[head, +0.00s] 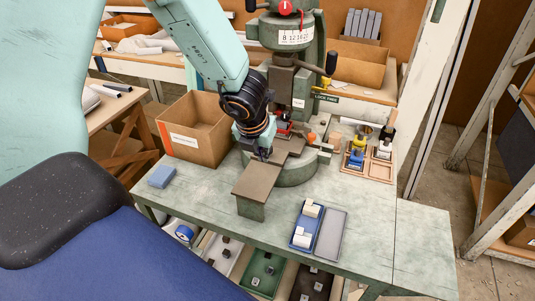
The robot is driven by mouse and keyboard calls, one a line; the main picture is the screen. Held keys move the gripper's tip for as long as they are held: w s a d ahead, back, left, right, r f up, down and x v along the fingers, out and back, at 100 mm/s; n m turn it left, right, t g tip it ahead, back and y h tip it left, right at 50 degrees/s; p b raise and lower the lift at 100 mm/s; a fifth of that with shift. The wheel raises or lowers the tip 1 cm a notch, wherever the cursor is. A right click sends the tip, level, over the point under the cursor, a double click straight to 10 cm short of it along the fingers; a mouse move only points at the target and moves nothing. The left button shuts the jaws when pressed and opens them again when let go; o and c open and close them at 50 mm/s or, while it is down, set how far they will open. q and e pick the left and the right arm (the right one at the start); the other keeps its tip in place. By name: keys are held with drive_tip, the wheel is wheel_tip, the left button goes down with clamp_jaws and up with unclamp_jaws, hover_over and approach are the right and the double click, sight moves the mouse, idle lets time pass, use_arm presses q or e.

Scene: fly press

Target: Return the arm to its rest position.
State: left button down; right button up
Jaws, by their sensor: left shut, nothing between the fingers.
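My left arm comes in from the upper left and reaches down over the green workbench (365,240). Its gripper (264,156) is small and dark in the picture, shut and empty. It hangs just left of the fly press (297,177), beside the press bed and above the flat brown plate (256,179) that juts out toward me. Whether it touches the plate is hard to tell. My right gripper does not show.
An open cardboard box (190,143) stands left of the gripper. A blue block (162,176) lies at the left front. A blue tray (299,240) with white blocks and a grey tray (331,235) lie at the front. A wooden organizer (354,177) stands right of the press.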

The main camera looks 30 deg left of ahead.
use_arm(q)
drive_tip(key=s+d+f+m+g+y, duration=0.2)
drive_tip(key=s+f+m+g, duration=0.1)
drive_tip(key=s+f+m, duration=1.4)
drive_tip(key=s+d+f+m+g+h, duration=0.15)
drive_tip(key=s+d+m, duration=0.25)
drive_tip(key=s+m, duration=0.5)
drive_tip(key=s+d+f+m+h, duration=0.15)
drive_tip(key=s+d+m, duration=0.3)
drive_tip(key=m, duration=0.75)
wheel_tip(320, 180, down, 15)
drive_tip(key=b, duration=1.6)
drive_tip(key=shift+a+b, duration=0.35)
drive_tip(key=c, duration=2.1)
unclamp_jaws()
drive_tip(key=shift+r, duration=0.1)
